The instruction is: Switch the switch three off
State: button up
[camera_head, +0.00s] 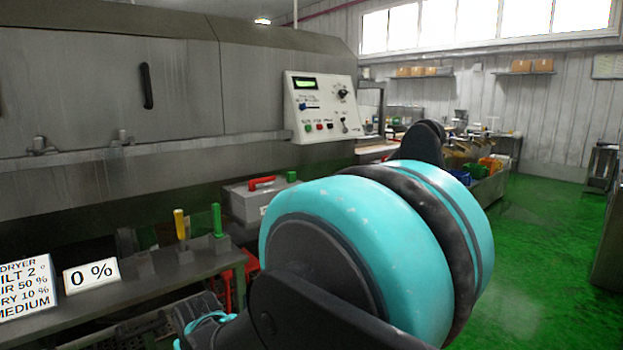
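A white control panel (321,105) is on the front of the grey machine. It has a lit green display (305,83), a dark round knob (342,95), a row of small coloured buttons (320,127) and a small toggle-like part (344,125). The labels are too small to read, so I cannot tell which control is switch three or its position. Upright yellow (180,223) and green (217,220) handles stand on the ledge at left. My teal and dark arm fills the lower middle. A dark part with teal lines shows at lower left; no gripper fingers can be made out.
The grey machine (100,80) fills the left and back. A grey box with a red handle (256,198) stands below the panel. Signs, one reading 0 % (91,276), stand on the ledge at left. Green floor (535,240) is clear at right; shelves and bins stand behind.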

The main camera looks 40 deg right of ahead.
aim_at(252, 184)
jog(key=z, duration=1)
